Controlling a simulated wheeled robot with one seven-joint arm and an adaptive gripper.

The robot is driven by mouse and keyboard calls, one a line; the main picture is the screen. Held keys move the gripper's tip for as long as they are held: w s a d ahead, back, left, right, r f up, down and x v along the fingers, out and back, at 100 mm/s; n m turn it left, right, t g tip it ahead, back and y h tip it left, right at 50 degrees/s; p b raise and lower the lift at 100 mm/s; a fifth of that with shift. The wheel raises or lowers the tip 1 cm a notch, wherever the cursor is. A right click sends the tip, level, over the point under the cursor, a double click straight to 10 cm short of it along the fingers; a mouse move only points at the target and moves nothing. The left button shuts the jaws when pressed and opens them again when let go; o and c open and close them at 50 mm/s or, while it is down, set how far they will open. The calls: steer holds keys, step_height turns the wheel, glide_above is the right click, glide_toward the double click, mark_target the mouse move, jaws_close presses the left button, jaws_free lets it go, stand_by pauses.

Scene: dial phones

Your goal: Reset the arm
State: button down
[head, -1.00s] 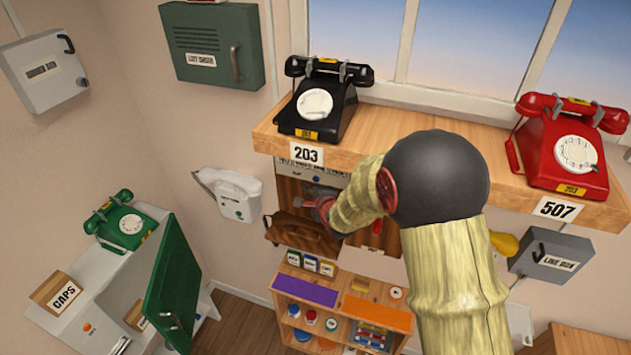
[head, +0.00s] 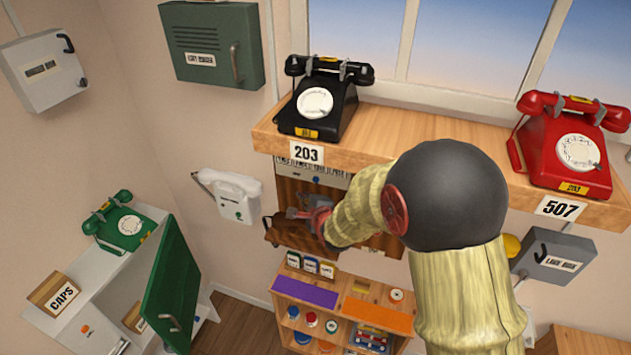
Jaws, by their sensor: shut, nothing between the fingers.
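My gripper (head: 293,213) is at the end of my arm, in front of the brown wooden cabinet (head: 345,197) below the window shelf. Its grey fingers are small in this view and look shut with nothing held. They overlap the cabinet's lowered brown flap (head: 290,236); I cannot tell whether they touch it. My pale, ribbed arm, with its dark round joint, crosses the right half of the head view and hides part of the cabinet and the shelving behind.
A black phone (head: 327,99) and a red phone (head: 570,145) stand on the wooden shelf (head: 430,137). A white phone (head: 232,196) hangs on the wall. A green phone (head: 126,225) sits at left above an open green door (head: 172,290). A low rack (head: 330,312) holds jars.

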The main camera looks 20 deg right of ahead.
stand_by(0.3)
steer(key=s+d+f+n+g, duration=0.2)
steer(key=s+f+n+g, duration=0.4)
steer(key=s+f+n, duration=0.35)
steer(key=s+r+n+b, duration=0.1)
steer(key=s+n+b, duration=0.4)
steer(key=s+b, duration=0.6)
steer(key=s+r+n+g+h+b, duration=0.1)
steer(key=s+r+n+b, duration=0.1)
steer(key=s+n+b, duration=0.4)
steer(key=s+b, duration=0.5)
steer(key=s, duration=0.7)
steer(key=shift+s+a, duration=0.2)
steer(key=shift+s, duration=0.15)
steer(key=shift+r+n, duration=0.1)
steer(key=shift+n, duration=0.15)
